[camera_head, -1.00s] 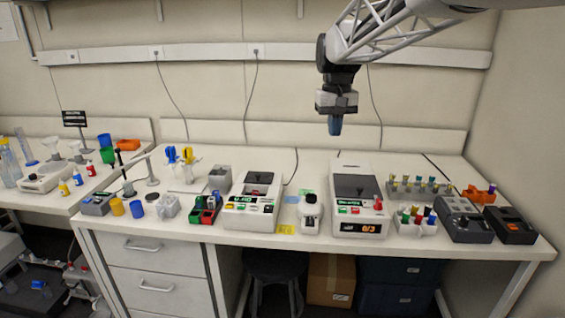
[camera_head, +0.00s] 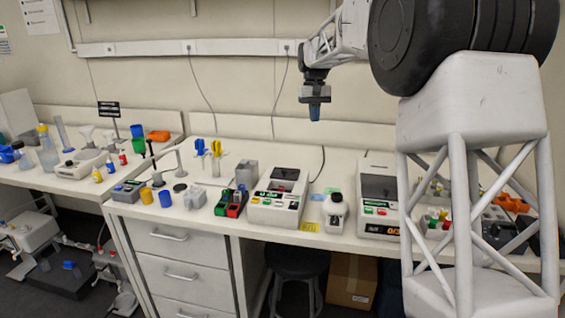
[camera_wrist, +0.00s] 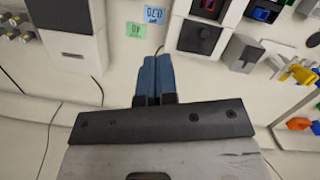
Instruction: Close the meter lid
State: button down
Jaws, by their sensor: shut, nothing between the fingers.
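The meter (camera_head: 273,212) is a white box with a green-lit display, standing mid-bench in the head view. Its dark grey lid (camera_head: 289,174) is back behind a dark well with something red inside, so it looks open. In the wrist view the lid (camera_wrist: 199,37) is a dark square with a small round knob, beside the red-lit well (camera_wrist: 208,7). My gripper (camera_head: 315,117) is shut and empty, pointing down high above the back of the bench, to the right of the meter. Its blue fingers (camera_wrist: 154,62) are together in the wrist view, apart from the lid.
A white bottle (camera_head: 335,212) and a second white device (camera_head: 378,226) with a grey top stand right of the meter. A red-and-green rack (camera_head: 231,205) and a grey block (camera_head: 247,172) are close on its left. The bench behind the meter is largely clear, with a cable.

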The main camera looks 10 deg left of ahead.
jog(key=w+a+f, duration=0.5)
jog(key=a, duration=0.2)
jog(key=w+a+f+n+g, duration=0.1)
jog(key=w+a+f, duration=0.4)
jog(key=w+a, duration=0.1)
jog(key=shift+a+h, duration=0.4)
jog(key=shift+a, duration=0.5)
jog(key=shift+f, duration=0.1)
send_over(280, 168)
jog(key=f, duration=0.9)
jog(key=shift+w, duration=0.2)
jog(key=shift+s+d+f, duration=0.1)
jog(key=shift+s+f, duration=0.15)
jog(key=shift+s, duration=0.05)
jog(key=shift+s+d+f, duration=0.2)
jog(key=shift+s+d, duration=0.2)
jog(key=shift+s, duration=0.35)
jog(key=shift+s+d+f, duration=0.15)
jog(key=shift+s+d, duration=0.2)
jog(key=shift+s, duration=0.4)
